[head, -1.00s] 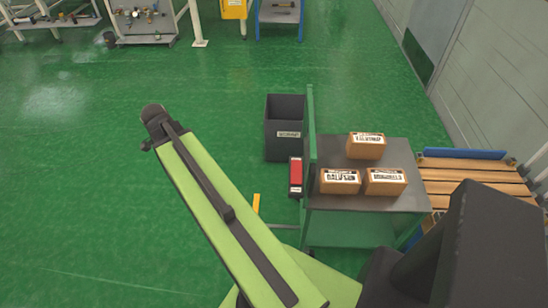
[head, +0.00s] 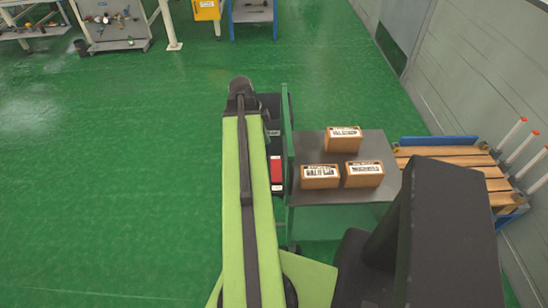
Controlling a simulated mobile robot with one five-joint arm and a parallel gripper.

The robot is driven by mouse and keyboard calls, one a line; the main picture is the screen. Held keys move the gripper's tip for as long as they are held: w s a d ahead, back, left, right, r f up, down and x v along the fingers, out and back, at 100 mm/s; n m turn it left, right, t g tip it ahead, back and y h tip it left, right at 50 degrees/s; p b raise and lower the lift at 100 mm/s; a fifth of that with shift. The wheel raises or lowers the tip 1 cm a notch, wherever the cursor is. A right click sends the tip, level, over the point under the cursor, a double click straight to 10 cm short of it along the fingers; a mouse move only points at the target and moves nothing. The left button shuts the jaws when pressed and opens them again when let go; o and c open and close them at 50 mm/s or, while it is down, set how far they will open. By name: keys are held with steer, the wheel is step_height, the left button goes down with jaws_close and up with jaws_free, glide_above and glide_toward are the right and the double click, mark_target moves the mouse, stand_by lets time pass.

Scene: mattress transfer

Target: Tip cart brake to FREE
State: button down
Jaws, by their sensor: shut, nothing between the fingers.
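The cart (head: 340,214) has a grey top and a green frame, with a green upright (head: 287,150) at its left side. A dark box with a red face (head: 276,170), which looks like the brake, sits on the outer left side of that upright. Small pale labels show at its ends, too small to read, so I cannot tell its setting. My light green arm link reaches up just left of it and ends in a dark joint beyond it. My gripper's fingers do not show; they are hidden or out of view.
Three labelled cartons (head: 343,139) stand on the cart top. A wooden slatted pallet (head: 440,160) lies to the right by the wall. Open green floor (head: 130,180) lies to the left.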

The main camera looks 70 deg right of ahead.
mark_target(275, 162)
steer(key=b+x, duration=0.9)
steer(key=w+b+x, duration=0.1)
steer(key=b+x, duration=0.3)
steer(key=shift+f, duration=0.55)
steer(key=shift+w+d+f+b, duration=0.1)
steer(key=shift+d+f+b, duration=0.1)
steer(key=shift+f+b, duration=0.3)
steer(key=shift+w+d+f+b, duration=0.1)
steer(key=shift+d+f+b, duration=0.1)
steer(key=shift+f+b, duration=0.3)
steer(key=shift+r, duration=0.3)
steer(key=shift+s+a+r+p, duration=0.3)
steer(key=shift+a+r+p, duration=0.15)
steer(key=shift+a, duration=0.2)
